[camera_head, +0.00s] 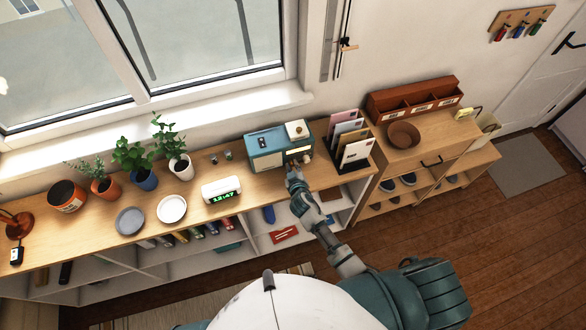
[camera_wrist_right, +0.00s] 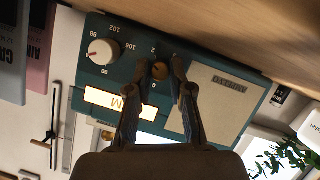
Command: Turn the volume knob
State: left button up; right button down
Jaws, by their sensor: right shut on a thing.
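A teal radio (camera_head: 262,160) stands on the wooden shelf top below the window. The right wrist view shows its front upside down: a teal panel (camera_wrist_right: 210,60) with a pale speaker, a lit yellow dial and a large white tuning knob (camera_wrist_right: 101,52). The small brown volume knob (camera_wrist_right: 160,71), with the numbers 0 and 2 by it, sits between my right fingertips. My right gripper (camera_head: 294,171) reaches the radio's front and is shut on the volume knob, one finger on each side (camera_wrist_right: 160,66). My left gripper is not in view.
A digital clock (camera_head: 221,190) stands left of the radio, with plates and potted plants (camera_head: 143,178) further left. A letter rack (camera_head: 357,152) stands close on the right, then a brown bowl (camera_head: 403,135). The wood floor in front is open.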

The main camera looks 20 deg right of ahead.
jog(key=shift+s+a+f+n+h+b, duration=0.1)
jog(key=shift+a+f+n+h+b, duration=0.05)
jog(key=shift+f+n+h+b, duration=0.45)
jog(key=n+h+b, duration=0.1)
jog(key=n+b, duration=0.1)
jog(key=b, duration=0.1)
jog(key=n+t+h+b, duration=0.1)
jog(key=n+b, duration=0.2)
jog(key=b, duration=0.1)
jog(key=shift+a+f+h, duration=0.15)
jog(key=shift+h, duration=0.25)
jog(key=n+t+h+b, duration=0.1)
jog(key=n+b, duration=0.2)
jog(key=shift+n+t+b, duration=0.5)
jog(key=shift+b, duration=0.15)
jog(key=c, duration=1.1)
grip_release()
jog(key=shift+o, duration=0.2)
jog(key=shift+r, duration=0.2)
